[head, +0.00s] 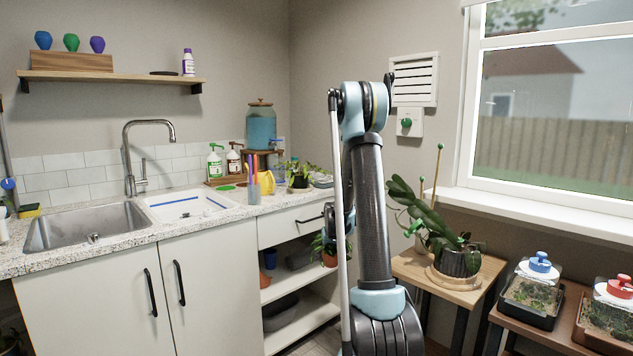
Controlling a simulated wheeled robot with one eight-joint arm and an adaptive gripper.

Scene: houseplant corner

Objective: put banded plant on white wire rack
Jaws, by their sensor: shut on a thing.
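A small leafy plant in a terracotta pot (329,260) shows left of my upright arm, in front of the open shelves. My gripper (330,222) is mostly hidden behind my arm; its dark part is just above this plant and it appears shut on it. I cannot make out a band on the pot. At the right end of the counter, a pale, low, wire-like thing (322,179) stands beside a leafy plant in a dark pot (299,181). I cannot tell whether it is the white wire rack, as my arm partly covers that spot.
Two lidded terrariums (532,292) stand farther right. The counter holds a sink (88,228), a yellow watering can (266,182), bottles and a blue dispenser (261,128).

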